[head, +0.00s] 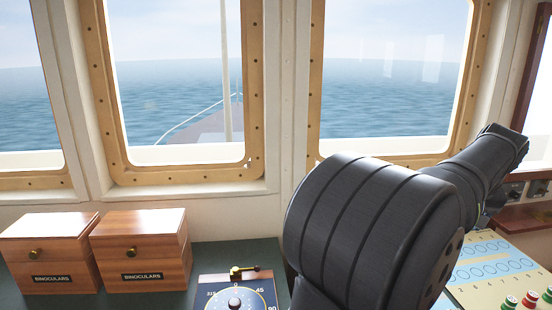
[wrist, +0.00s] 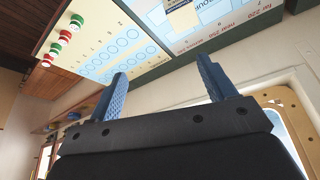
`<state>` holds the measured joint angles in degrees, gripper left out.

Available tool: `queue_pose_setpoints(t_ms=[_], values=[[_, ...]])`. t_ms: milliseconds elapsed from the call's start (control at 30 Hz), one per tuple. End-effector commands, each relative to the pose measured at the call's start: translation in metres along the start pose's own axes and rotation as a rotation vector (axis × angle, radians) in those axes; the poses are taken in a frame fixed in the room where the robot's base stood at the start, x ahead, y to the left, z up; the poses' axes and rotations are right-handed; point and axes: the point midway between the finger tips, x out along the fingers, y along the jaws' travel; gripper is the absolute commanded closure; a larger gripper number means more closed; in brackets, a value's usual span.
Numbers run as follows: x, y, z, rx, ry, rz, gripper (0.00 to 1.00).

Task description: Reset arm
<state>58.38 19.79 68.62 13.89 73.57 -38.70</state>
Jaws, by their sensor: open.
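My gripper (wrist: 162,92) shows in the wrist view with its two blue fingers spread wide apart and nothing between them. In the head view my dark arm fills the right half and reaches toward the right window. The gripper itself cannot be made out there.
Two wooden boxes labelled binoculars (head: 45,255) (head: 142,250) stand at the left on the dark green counter (head: 205,262). A compass-like dial panel (head: 235,293) with a brass lever lies beside them. A pale board (head: 492,268) with circles and red and green knobs is at the right. Windows (head: 180,85) stand behind.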

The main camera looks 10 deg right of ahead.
Motion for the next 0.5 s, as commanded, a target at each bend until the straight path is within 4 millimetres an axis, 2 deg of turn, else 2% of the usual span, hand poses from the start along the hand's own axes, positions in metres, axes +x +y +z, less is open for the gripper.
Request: queue_pose_setpoints(t_ms=[500], values=[[0.024,-0.085,-0.061,-0.148,-0.002,-0.063,0.24]])
